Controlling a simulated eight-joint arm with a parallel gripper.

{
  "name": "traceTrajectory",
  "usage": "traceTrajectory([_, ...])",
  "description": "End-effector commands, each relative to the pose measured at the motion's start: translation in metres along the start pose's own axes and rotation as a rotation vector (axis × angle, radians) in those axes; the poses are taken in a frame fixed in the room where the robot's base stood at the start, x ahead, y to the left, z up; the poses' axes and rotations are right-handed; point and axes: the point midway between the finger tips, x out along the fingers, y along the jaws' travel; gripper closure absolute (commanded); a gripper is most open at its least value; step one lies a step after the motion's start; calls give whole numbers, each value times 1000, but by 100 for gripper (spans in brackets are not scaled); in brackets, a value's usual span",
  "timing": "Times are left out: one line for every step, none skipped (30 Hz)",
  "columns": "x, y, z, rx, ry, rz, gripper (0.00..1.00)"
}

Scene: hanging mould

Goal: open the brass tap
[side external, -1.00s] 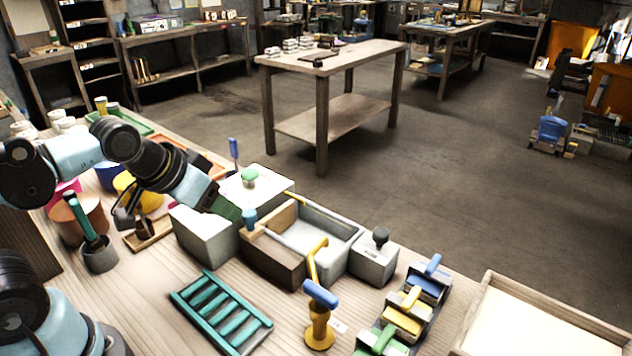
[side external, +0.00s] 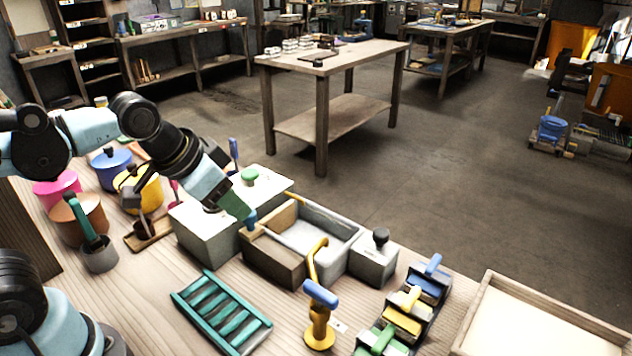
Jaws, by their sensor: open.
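The brass tap (side external: 318,332) stands upright at the front middle of the bench. It has a yellow body, a blue handle (side external: 320,293) across its top and a yellow curved spout (side external: 313,258) reaching toward the grey basin (side external: 345,228). My gripper (side external: 240,207) points down and to the right at the basin's left end, well to the upper left of the tap. It is open. Its tip is close to a blue-ended tool (side external: 250,218); I cannot tell whether they touch. The gap between the fingers is not clear from here.
A teal rack (side external: 222,310) lies left of the tap. Blue, yellow and green handled tools (side external: 403,318) stand in a holder to its right. A grey block with a black knob (side external: 374,262) stands beside the basin. Lidded pots (side external: 110,168) are at the left.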

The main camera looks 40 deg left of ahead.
Motion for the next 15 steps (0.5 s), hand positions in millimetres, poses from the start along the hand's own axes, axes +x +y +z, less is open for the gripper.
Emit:
traceTrajectory([-5,15,-13,110,-38,34,58])
traceTrajectory([-8,24,-20,181,-63,54,58])
traceTrajectory([-12,37,-28,283,-98,83,58])
traceTrajectory([-15,48,-34,361,-124,105,58])
traceTrajectory([-18,58,-39,436,-149,128,58])
traceTrajectory([-23,72,-46,539,-182,158,58])
traceTrajectory([-26,82,-50,616,-206,182,58])
traceTrajectory([-29,93,-54,691,-228,205,58])
traceTrajectory([-34,106,-58,788,-256,236,58])
traceTrajectory([-37,116,-61,857,-276,258,58])
traceTrajectory([-40,126,-63,924,-294,280,58])
traceTrajectory([-43,137,-66,1004,-316,306,58])
traceTrajectory([-46,145,-67,1060,-331,325,58])
traceTrajectory([-48,153,-68,1110,-344,342,58])
traceTrajectory([-51,161,-69,1169,-359,362,58])
